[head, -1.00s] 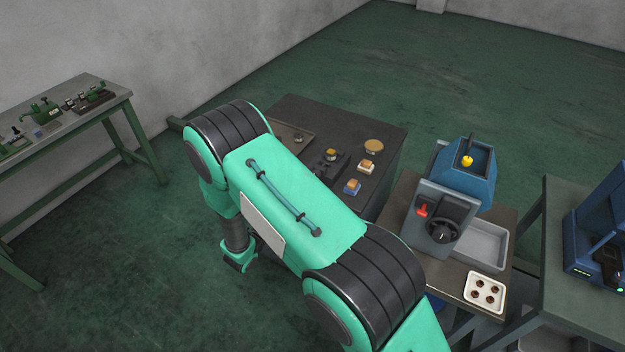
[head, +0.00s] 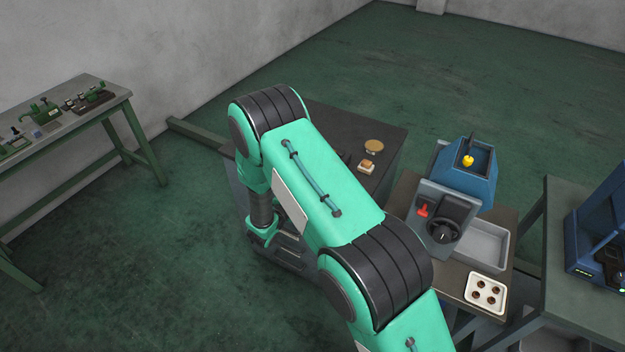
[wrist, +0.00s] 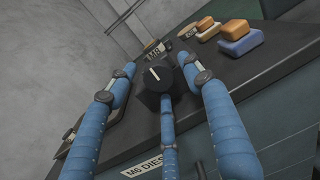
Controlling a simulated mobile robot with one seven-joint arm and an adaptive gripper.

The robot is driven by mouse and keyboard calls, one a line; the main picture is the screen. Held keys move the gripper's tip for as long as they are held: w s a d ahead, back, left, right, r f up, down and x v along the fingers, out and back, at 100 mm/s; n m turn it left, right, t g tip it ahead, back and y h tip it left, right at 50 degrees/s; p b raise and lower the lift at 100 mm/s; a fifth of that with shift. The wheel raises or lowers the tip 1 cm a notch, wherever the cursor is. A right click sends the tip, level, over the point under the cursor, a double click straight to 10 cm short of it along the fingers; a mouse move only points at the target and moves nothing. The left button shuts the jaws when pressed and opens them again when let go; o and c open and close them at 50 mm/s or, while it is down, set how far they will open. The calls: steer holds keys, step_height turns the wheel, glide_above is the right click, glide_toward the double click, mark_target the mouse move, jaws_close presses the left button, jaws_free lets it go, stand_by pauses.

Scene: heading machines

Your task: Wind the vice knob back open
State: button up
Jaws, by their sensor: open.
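In the wrist view the black vice knob (wrist: 158,75), with a white pointer line on its face, stands at the front edge of the dark bench. My gripper (wrist: 161,80) has its blue fingers spread open, with fingertips to the left and right of the knob and one finger below it. I cannot tell whether any finger touches the knob. Much of the vice body is hidden behind the knob and fingers. In the head view my green arm covers the vice, and the gripper fingers cannot be made out.
In the head view, a blue machine (head: 470,172) stands to the right with a white parts tray (head: 485,293). Open floor lies left.

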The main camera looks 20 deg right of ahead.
steer(key=shift+c, duration=0.5)
steer(key=c, duration=1)
steer(key=shift+s, duration=0.1)
steer(key=shift+f+n, duration=0.15)
steer(key=shift+n, duration=0.25)
steer(key=o, duration=1.1)
steer(key=v, duration=1.2)
